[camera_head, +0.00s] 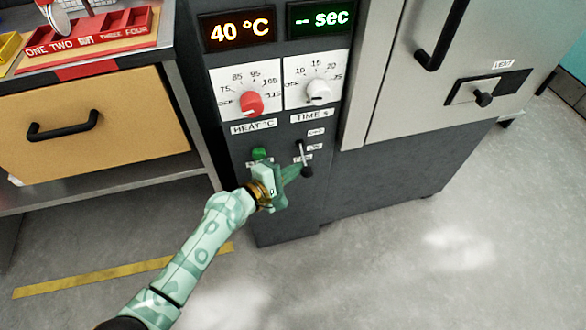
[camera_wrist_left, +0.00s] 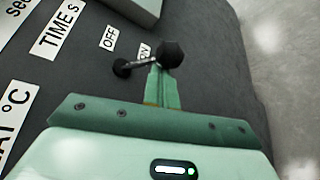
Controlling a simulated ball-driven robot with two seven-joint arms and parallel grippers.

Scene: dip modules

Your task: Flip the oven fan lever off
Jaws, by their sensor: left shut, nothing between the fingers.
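The fan lever (camera_head: 306,168) is a thin metal stem with a black knob on the dark oven panel. It points down, towards its lower label. In the left wrist view the lever (camera_wrist_left: 170,53) leans away from the OFF label (camera_wrist_left: 109,37) and partly covers the ON label (camera_wrist_left: 143,50). My left gripper (camera_head: 298,171) is shut and empty, its green fingertips right beside the knob. In the left wrist view the tips (camera_wrist_left: 158,76) end just below the stem and knob; I cannot tell whether they touch. My right gripper is not in view.
Above the lever are a red heat knob (camera_head: 251,103), a white time knob (camera_head: 318,92) and displays reading 40 °C and -- sec. A green button (camera_head: 259,154) sits left of the lever. A drawer cabinet (camera_head: 95,125) stands left; the oven door handle (camera_head: 440,38) is upper right.

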